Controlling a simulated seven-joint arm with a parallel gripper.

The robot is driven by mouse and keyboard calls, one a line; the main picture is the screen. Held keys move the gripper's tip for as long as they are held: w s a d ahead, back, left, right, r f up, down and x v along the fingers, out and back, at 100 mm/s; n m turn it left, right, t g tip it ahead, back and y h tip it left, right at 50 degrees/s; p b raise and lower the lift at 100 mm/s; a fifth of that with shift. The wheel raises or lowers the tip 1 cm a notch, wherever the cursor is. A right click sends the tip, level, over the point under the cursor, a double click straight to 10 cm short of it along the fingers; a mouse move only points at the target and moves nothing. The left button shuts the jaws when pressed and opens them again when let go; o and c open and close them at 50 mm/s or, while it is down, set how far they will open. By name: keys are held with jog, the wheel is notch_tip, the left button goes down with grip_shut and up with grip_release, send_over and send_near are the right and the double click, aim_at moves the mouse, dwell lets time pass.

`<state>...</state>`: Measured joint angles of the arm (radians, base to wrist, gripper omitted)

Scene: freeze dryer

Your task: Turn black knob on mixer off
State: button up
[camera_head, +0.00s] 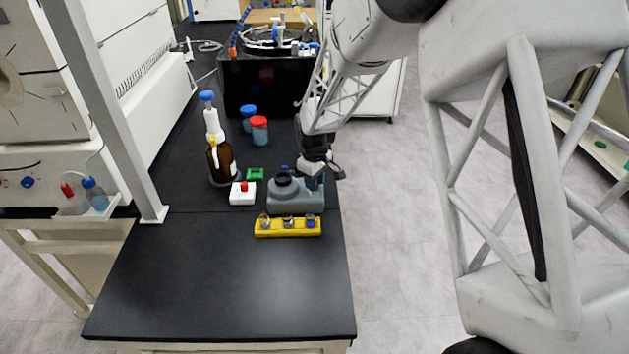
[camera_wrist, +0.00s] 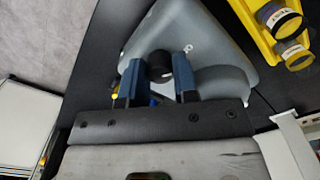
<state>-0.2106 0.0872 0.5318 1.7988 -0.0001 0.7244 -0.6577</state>
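The mixer is a grey, wedge-shaped device (camera_head: 297,198) on the black bench, with a dark round top. It fills the upper middle of the wrist view (camera_wrist: 215,78). Its black knob (camera_wrist: 158,65) shows in the wrist view between the blue fingertips of my gripper (camera_wrist: 159,75). The fingers are partly closed, one on each side of the knob, with no clear gap to it. In the head view my gripper (camera_head: 314,176) is down at the right back of the mixer and hides the knob. The knob's setting cannot be read.
A yellow rack (camera_head: 287,228) with several small vials stands in front of the mixer. A white box with a red button (camera_head: 243,193), a green block (camera_head: 255,174) and a brown bottle (camera_head: 221,162) stand to its left. The bench's front is clear.

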jog(key=o, duration=0.4)
jog(key=shift+o, duration=0.2)
jog(key=shift+r, duration=0.1)
jog(key=shift+r, duration=3.8)
jog(key=shift+s+d+r, duration=0.1)
jog(key=shift+d+r, duration=0.05)
jog(key=shift+r, duration=0.05)
jog(key=s+d+r+m+t, duration=0.1)
jog(key=s+d+r+m, duration=0.1)
jog(key=s+d+r, duration=0.5)
jog(key=s+d+r+m, duration=0.1)
jog(key=s+r+m, duration=0.25)
jog(key=s, duration=0.75)
jog(key=s+d+r+m+t, duration=0.1)
jog(key=s+d+r+m, duration=0.1)
jog(key=s+d+r, duration=0.6)
jog(key=s+f+m, duration=0.2)
jog(key=s, duration=1.2)
jog(key=shift+a+f+m+t, duration=0.15)
jog(key=shift+a+m+t, duration=0.2)
jog(key=shift+a, duration=0.1)
